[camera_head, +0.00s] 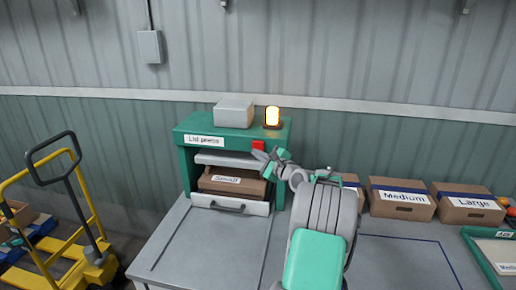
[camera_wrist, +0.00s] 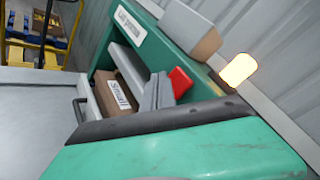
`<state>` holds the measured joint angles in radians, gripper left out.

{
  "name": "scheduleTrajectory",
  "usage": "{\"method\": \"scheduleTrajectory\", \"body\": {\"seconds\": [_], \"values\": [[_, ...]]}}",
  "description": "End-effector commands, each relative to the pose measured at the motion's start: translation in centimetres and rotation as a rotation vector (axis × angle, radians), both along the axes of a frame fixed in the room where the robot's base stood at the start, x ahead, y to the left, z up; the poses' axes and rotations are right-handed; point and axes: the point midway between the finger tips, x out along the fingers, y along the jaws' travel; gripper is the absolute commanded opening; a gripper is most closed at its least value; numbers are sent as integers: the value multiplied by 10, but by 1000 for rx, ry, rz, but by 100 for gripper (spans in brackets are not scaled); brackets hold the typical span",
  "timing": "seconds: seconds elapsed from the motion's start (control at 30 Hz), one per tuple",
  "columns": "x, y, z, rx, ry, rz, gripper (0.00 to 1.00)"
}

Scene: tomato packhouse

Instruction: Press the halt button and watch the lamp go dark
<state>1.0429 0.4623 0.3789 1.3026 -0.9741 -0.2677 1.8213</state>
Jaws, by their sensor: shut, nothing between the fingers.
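The red halt button (camera_head: 258,145) is on the front of the green lid press (camera_head: 186,158), at its upper right. The amber lamp (camera_head: 272,118) on top of the press glows brightly; it is also lit in the wrist view (camera_wrist: 238,69). My gripper (camera_head: 259,155) is shut and empty, its fingertips just below the button. In the wrist view its grey fingers (camera_wrist: 158,92) are beside the red button (camera_wrist: 180,82), close to its left edge. I cannot tell whether they touch it.
A carton labelled Small (camera_head: 228,182) sits inside the press, behind a light front panel with a handle (camera_head: 230,206). A grey box (camera_head: 233,113) stands on top. Medium (camera_head: 402,200) and Large (camera_head: 467,205) cartons line the bench to the right. A yellow pallet truck (camera_head: 90,262) is at left.

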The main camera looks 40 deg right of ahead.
Motion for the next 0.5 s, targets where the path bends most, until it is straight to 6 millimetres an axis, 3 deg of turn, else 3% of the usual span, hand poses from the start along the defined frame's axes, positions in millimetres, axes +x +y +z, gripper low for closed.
{"method": "scheduleTrajectory", "body": {"seconds": [0.3,0.5], "values": [[-20,25,1,-1,-1,-1,0],[-25,32,0,-1,0,0,0]]}}
